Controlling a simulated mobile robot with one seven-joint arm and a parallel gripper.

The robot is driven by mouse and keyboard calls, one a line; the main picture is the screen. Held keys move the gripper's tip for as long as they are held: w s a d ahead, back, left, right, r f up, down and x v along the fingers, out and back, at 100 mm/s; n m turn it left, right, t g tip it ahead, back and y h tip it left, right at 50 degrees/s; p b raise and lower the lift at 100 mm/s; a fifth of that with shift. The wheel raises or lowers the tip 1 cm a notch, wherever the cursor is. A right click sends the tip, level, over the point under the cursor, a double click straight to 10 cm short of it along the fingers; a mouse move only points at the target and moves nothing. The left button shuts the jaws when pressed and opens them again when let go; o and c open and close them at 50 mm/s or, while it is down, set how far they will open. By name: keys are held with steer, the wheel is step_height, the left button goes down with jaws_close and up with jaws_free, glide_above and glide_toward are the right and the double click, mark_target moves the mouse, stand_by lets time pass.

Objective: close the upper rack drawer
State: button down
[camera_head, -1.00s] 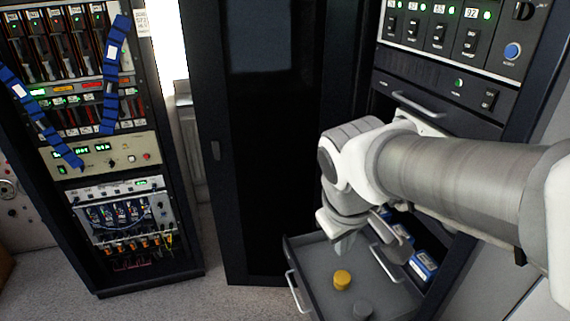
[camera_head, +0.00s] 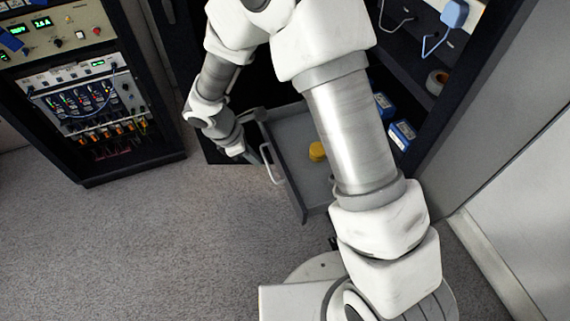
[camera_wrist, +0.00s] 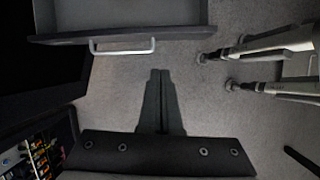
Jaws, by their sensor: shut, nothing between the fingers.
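An open grey drawer (camera_head: 303,180) juts out of the dark rack at right in the head view. Its pale bar handle (camera_head: 272,165) is on the front, and a yellow round thing (camera_head: 317,151) lies inside. Part of the drawer is hidden behind my arm. I cannot tell for sure that this is the upper drawer. In the wrist view, the drawer front (camera_wrist: 185,32) and handle (camera_wrist: 122,47) are at the top. My gripper (camera_wrist: 160,72) is shut and empty, its fingertips just short of the handle and to its right. No contact shows.
Two handles of the rack (camera_head: 398,22) show above the drawer, with blue-and-white boxes (camera_head: 401,135) and a roll (camera_head: 436,82) beside it. An equipment rack (camera_head: 95,110) stands at left. The grey floor (camera_head: 150,245) in front is clear.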

steer(key=w+d+f+b, duration=0.1)
steer(key=d+f, duration=0.2)
steer(key=f, duration=0.3)
steer(key=d+f+n+b, duration=0.1)
steer(key=d+f+b, duration=0.1)
steer(key=f, duration=0.5)
steer(key=shift+w+d+f, duration=0.2)
steer(key=shift+w+d, duration=0.15)
steer(key=shift+d, duration=0.35)
steer(key=w+d, duration=0.2)
steer(key=d, duration=0.6)
steer(key=w+d+p, duration=0.1)
steer(key=w+d, duration=0.1)
steer(key=d, duration=0.7)
steer(key=w+d+p, duration=0.1)
steer(key=w+d, duration=0.2)
steer(key=d, duration=0.5)
steer(key=shift+w+d, duration=0.1)
steer(key=shift+d, duration=0.05)
